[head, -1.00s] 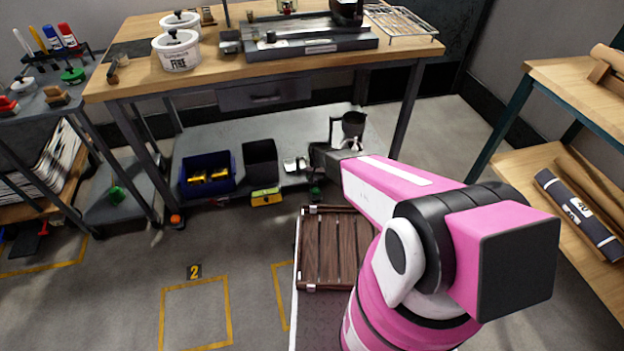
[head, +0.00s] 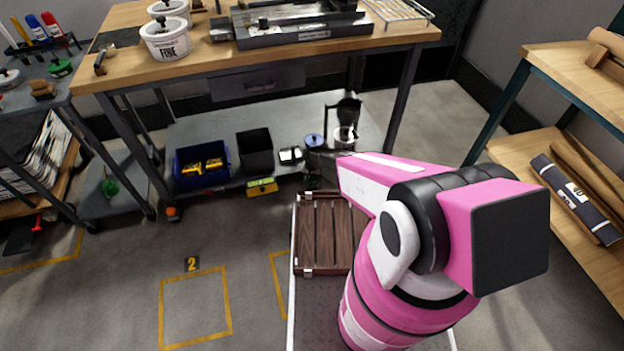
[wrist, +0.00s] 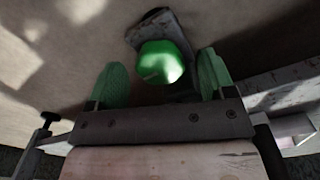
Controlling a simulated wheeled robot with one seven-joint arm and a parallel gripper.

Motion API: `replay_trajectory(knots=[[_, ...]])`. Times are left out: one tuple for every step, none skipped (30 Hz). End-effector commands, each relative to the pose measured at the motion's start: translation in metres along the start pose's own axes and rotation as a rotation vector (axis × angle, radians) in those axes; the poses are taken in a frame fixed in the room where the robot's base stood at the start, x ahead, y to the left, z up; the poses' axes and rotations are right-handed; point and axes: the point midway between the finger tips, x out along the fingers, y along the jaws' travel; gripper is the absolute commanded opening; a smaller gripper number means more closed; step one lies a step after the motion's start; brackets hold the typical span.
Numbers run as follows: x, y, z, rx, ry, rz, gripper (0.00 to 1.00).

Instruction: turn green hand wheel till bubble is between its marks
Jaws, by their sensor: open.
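The green hand wheel (wrist: 160,62) shows in the wrist view as a bright green rounded knob with a grey metal piece behind it. My gripper (wrist: 163,80) is open, with one green-padded finger on each side of the knob. I cannot tell whether either finger touches it. In the head view a dark green spot (head: 313,182) below the shelf's front edge looks like the wheel, partly hidden by my wrist. A yellow block (head: 262,187), possibly the bubble level, sits at the shelf's front edge. Its bubble and marks are too small to read.
The bench's lower shelf (head: 215,128) carries a blue bin (head: 202,165), a black bin (head: 255,152) and a coffee-maker-like item (head: 346,120). A brown slatted crate (head: 325,235) lies below my arm. Open floor is at the left, with a yellow square marked 2.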

Motion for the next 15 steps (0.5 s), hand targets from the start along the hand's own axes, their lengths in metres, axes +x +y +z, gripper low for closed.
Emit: replay_trajectory(knots=[[0.0040,-0.0002,-0.0007,0.000,0.000,0.000,0.76],[0.0050,-0.0002,-0.0006,0.000,0.000,0.000,0.76],[0.0058,-0.0001,-0.0004,0.000,0.000,0.000,0.76],[0.0060,-0.0001,-0.0003,0.000,0.001,0.000,0.76],[0.0060,-0.0001,-0.0002,0.000,0.001,0.000,0.76],[0.0059,0.0000,-0.0001,0.000,0.001,0.000,0.76],[0.0058,0.0000,-0.0001,0.000,0.001,0.000,0.76],[0.0057,0.0000,-0.0001,0.000,0.001,0.000,0.76],[0.0056,0.0000,0.0000,0.000,0.001,0.000,0.76],[0.0056,0.0000,0.0000,0.000,0.001,0.000,0.73],[0.0056,0.0000,0.0000,0.000,0.001,0.000,0.63],[0.0056,0.0000,0.0000,0.000,0.001,0.000,0.50],[0.0056,0.0000,-0.0001,0.000,0.001,0.000,0.40],[0.0056,0.0000,0.0000,0.000,0.001,0.000,0.31],[0.0055,0.0000,0.0000,0.000,0.001,0.000,0.27]])
